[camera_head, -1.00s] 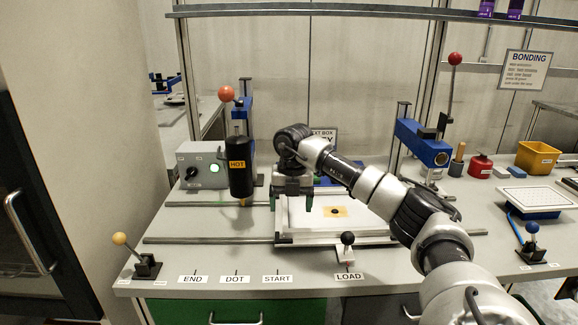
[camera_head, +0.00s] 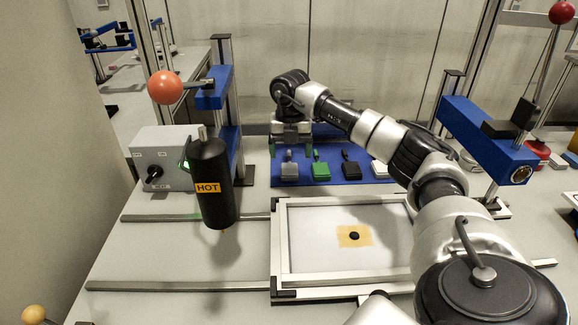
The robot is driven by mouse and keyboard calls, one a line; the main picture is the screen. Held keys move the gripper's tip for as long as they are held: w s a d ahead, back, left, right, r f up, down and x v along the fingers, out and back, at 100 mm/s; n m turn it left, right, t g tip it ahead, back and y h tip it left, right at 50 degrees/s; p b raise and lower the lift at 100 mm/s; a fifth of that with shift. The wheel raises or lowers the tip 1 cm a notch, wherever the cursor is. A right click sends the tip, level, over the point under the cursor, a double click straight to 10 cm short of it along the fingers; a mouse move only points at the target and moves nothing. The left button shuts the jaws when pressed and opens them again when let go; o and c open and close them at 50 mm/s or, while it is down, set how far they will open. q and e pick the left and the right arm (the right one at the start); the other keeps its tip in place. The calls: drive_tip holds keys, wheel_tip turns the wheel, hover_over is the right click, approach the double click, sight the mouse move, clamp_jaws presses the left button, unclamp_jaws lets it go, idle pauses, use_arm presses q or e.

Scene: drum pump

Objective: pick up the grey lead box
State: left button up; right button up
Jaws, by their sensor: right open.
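The grey lead box (camera_head: 289,171) lies on the blue mat (camera_head: 262,172) at the back, leftmost in a row of small boxes with leads. My right gripper (camera_head: 291,152) points down behind or above it, its green-tipped fingers apart and nothing seen between them. I cannot tell the exact height of the fingertips over the mat. My left gripper is not in view.
A black cylinder marked HOT (camera_head: 212,190) hangs at left, in front of a grey control box (camera_head: 160,165). A white framed tray (camera_head: 310,262) with a tan patch and black dot lies in front of the mat. A blue press arm (camera_head: 485,140) stands at right.

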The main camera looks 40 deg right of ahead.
sight(289, 174)
wheel_tip(289, 174, down, 2)
drive_tip(key=shift+s+f, duration=0.1)
drive_tip(key=shift+f, duration=0.05)
drive_tip(key=f, duration=0.6)
drive_tip(key=shift+w+d+p, duration=0.1)
drive_tip(key=shift+w+p, duration=0.25)
drive_tip(key=shift+w, duration=0.05)
drive_tip(key=shift+r, duration=0.1)
drive_tip(key=c, duration=1)
drive_tip(key=shift+r, duration=0.15)
